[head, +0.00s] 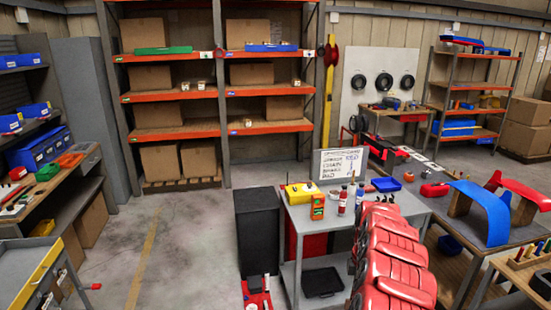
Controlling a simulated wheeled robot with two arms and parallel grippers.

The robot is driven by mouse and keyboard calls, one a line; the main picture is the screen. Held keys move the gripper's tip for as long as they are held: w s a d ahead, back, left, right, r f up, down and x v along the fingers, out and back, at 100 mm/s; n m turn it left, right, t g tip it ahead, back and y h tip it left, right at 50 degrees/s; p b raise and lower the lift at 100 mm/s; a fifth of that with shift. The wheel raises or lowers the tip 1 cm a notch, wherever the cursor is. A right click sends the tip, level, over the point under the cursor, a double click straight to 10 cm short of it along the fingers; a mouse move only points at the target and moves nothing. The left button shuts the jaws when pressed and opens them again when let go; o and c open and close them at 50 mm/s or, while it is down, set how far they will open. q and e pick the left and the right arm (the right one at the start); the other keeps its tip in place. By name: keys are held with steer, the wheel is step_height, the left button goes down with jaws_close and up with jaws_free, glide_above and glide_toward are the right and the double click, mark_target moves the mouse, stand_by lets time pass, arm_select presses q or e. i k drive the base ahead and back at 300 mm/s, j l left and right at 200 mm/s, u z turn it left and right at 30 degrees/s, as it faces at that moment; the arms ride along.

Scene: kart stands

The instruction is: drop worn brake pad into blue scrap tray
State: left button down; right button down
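A small blue tray (386,184) sits on the grey cart top (412,207), behind the red ribbed shapes. I cannot tell if it is the scrap tray, since other blue containers show. A small dark round piece (334,194) lies on the same cart near the red bottle, too small to name surely. No brake pad can be clearly made out.
The cart also holds a yellow box (299,193), an orange meter (317,207) and a whiteboard (340,163). Red ribbed shapes (395,262) cover its front right. A dark cabinet (258,230) stands left. A table with a blue curved panel (484,211) is right. Floor (190,250) is open left.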

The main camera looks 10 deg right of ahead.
mark_target(387, 186)
steer(key=i+l, duration=0.25)
steer(key=i, duration=0.2)
steer(key=i+l, duration=0.25)
steer(key=i, duration=0.15)
steer(key=i+l, duration=0.3)
steer(key=i, duration=0.15)
steer(key=i+l+z, duration=0.1)
steer(key=i+l, duration=0.15)
steer(key=i, duration=0.15)
steer(key=i+l, duration=0.2)
steer(key=i, duration=0.25)
steer(key=i+l, duration=0.15)
steer(key=l, duration=0.25)
steer(key=i+l, duration=0.2)
steer(key=l, duration=0.2)
steer(key=i+l, duration=0.15)
steer(key=l, duration=0.2)
steer(key=i+l, duration=0.2)
steer(key=l, duration=0.2)
steer(key=i+l+z, duration=0.1)
steer(key=l, duration=0.3)
steer(key=i+l, duration=0.25)
steer(key=l, duration=0.15)
steer(key=i+l, duration=0.2)
steer(key=l, duration=0.15)
steer(key=i+l, duration=0.2)
steer(key=l, duration=0.2)
